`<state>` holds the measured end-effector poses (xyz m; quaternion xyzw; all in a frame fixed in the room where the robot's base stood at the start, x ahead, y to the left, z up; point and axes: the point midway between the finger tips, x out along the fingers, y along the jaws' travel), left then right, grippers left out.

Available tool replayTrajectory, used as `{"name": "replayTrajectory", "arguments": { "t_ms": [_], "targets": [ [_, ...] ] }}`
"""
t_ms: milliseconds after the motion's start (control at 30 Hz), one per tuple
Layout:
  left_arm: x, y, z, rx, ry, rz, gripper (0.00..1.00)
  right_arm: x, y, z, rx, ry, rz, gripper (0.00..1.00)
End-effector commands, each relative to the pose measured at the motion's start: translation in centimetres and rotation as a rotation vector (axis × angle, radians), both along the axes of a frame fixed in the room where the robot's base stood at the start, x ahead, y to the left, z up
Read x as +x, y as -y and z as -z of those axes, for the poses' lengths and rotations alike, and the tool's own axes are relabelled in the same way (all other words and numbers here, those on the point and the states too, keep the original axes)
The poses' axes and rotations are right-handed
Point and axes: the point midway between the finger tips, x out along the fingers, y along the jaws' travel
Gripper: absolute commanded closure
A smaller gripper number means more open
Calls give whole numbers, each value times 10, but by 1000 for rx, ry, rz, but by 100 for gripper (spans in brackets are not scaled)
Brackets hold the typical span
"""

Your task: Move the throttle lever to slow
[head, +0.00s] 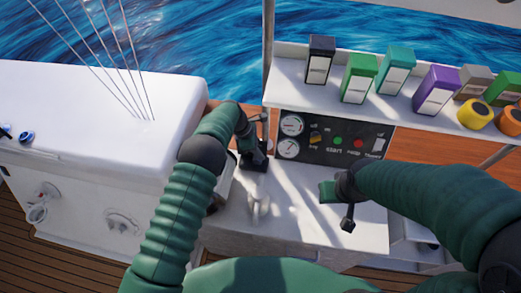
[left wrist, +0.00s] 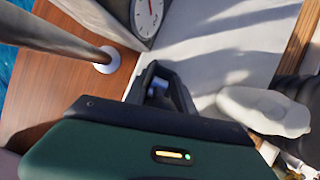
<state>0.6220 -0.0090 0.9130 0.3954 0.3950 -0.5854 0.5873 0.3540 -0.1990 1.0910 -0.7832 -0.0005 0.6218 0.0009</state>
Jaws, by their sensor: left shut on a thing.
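My left gripper (head: 254,158) reaches down onto the light console beside the gauge panel. It is shut on a small blue-grey piece, which I take to be the throttle lever (left wrist: 158,91); in the left wrist view it shows between the dark fingertips (left wrist: 155,80). Most of the lever is hidden by the gripper, so its setting cannot be read. My right gripper (head: 347,215) hangs over the right part of the console, apart from the lever; its jaws are not clear.
The black panel (head: 335,138) has two gauges, a start button and other controls. A white handle-like piece (head: 259,205) stands in front of my left gripper. A metal pole (head: 268,50) rises behind it. Colored boxes (head: 359,78) line the shelf above.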

Motion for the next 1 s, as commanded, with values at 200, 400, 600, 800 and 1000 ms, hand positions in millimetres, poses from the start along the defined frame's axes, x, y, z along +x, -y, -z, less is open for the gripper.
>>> {"name": "replayTrajectory", "arguments": {
  "t_ms": [200,400,600,800,1000],
  "targets": [
    [-3,5,1,-9,-7,3,100,0,0,0,0,0,0,67],
    [-3,5,1,-8,-8,3,100,0,0,0,0,0,0,67],
    [-4,5,1,-8,-9,5,100,0,0,0,0,0,0,67],
    [-3,1,7,-46,-20,-1,100,0,0,13,0,0,0,67],
    [1,-12,11,-216,-49,-2,100,0,0,54,0,0,0,67]
  ]
}}
